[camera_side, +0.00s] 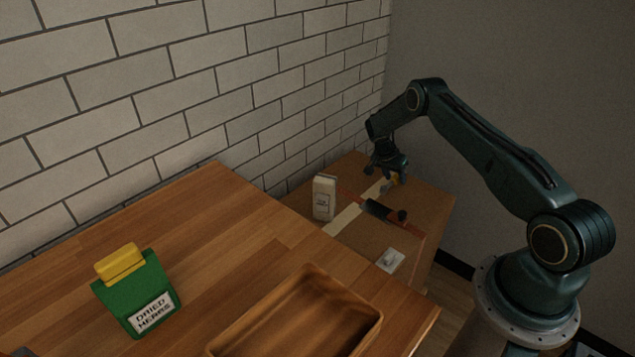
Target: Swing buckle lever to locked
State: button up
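The buckle lever (380,210) looks like a short black bar with a round dark end at its right. It lies across an orange-red strap on top of a cardboard-brown box (365,245). My gripper (388,182) is above the far part of the box, behind the lever and apart from it in the picture. It points down. Whether the fingers are open or shut is not clear. The lever's latch details are too small to make out.
A white carton (324,197) stands left of the lever. A white plate with a small knob (390,260) sits on the box's near side. A wooden tray (300,315) and a green and yellow dried herbs container (137,295) are on the wooden table (215,235). A brick wall rises behind.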

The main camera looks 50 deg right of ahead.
jog(key=c, duration=0.9)
jog(key=shift+w, duration=0.1)
jog(key=shift+w+a+n+t, duration=0.1)
jog(key=shift+w+n+t, duration=0.3)
jog(key=shift+n, duration=0.4)
jog(key=shift+w+a+n+t, duration=0.1)
jog(key=shift+w+n+t, duration=0.3)
jog(key=shift+n, duration=0.4)
jog(key=w+n, duration=0.1)
jog(key=w+a+n+t, duration=0.1)
jog(key=n, duration=0.1)
jog(key=shift+n, duration=0.3)
jog(key=n+t, duration=0.1)
jog(key=w+a+n, duration=0.1)
jog(key=n, duration=0.1)
jog(key=shift+w+a+n+t, duration=0.25)
jog(key=shift+a+n+t, duration=0.05)
jog(key=shift+t, duration=0.1)
jog(key=shift+w+a+n+t+y, duration=0.3)
jog(key=shift+a+n, duration=0.2)
jog(key=shift+n, duration=0.3)
jog(key=shift+w+a+n+t+y, duration=0.25)
jog(key=shift+a+n, duration=0.2)
jog(key=shift+n, duration=0.35)
